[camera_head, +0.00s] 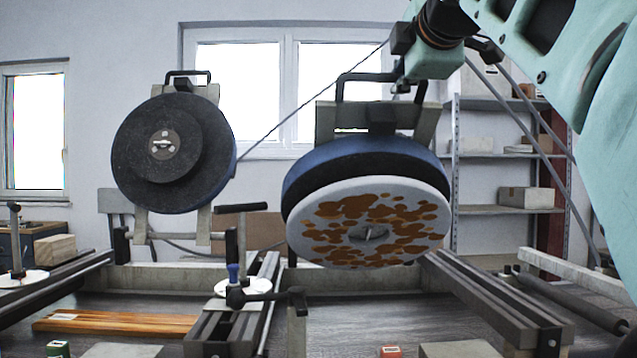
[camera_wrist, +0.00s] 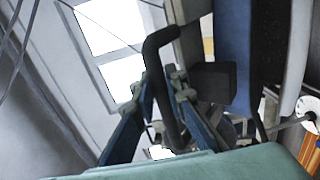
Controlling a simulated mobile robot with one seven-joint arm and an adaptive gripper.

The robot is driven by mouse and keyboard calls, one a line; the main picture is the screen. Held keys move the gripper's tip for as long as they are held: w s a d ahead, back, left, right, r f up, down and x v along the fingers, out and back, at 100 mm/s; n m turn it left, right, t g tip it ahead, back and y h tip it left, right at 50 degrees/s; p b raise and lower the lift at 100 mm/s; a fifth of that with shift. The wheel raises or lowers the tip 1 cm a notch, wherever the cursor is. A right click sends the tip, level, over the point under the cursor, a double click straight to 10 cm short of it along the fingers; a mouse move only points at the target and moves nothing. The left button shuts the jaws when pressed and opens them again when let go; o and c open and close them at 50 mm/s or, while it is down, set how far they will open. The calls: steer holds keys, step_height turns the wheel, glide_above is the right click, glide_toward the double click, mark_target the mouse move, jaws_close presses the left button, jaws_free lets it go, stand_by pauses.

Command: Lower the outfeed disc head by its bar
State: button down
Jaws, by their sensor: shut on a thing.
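The right disc head (camera_head: 366,218) has a blue rim and a pale face with brown blotches. It is tilted, with its face towards me and partly down. Its black bar (camera_head: 345,85) rises from a grey bracket at the top; the bar also shows in the wrist view (camera_wrist: 155,45). My gripper (camera_wrist: 163,98) is shut on this bar, with one finger on each side. In the head view my gripper (camera_head: 401,88) is at the bar's right end, and its fingertips are hard to make out. The left disc head (camera_head: 165,152) stands nearly upright, with its own bar (camera_head: 188,76) on top.
Below are dark rails (camera_head: 495,300), a wooden plank (camera_head: 115,323) and a clamp post (camera_head: 235,262) with a white disc. A green block (camera_head: 58,349) and a red block (camera_head: 390,352) lie at the front. Shelves (camera_head: 510,180) stand behind at right.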

steer(key=shift+w+f, duration=0.15)
steer(key=shift+f, duration=0.1)
